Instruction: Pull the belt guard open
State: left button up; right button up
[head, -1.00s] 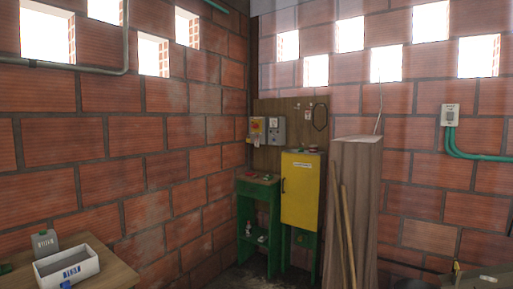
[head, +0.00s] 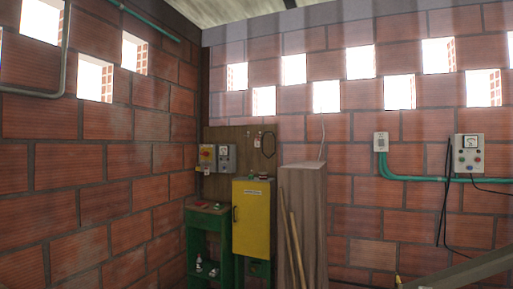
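A yellow panel (head: 253,222) with a dark handle on its left edge and a small label near its top stands in the corner on a green frame. It looks closed. I cannot tell whether it is the belt guard. Neither of my grippers shows in the head view.
A green stand (head: 209,212) with small items is left of the yellow panel. A wooden column (head: 302,215) with leaning poles (head: 293,250) stands to its right. Control boxes (head: 217,157) hang on a wooden board behind. A gauge box (head: 470,154) is on the right wall.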

aim_at(251, 200)
jog(key=i+u, duration=0.35)
jog(key=i, duration=0.8)
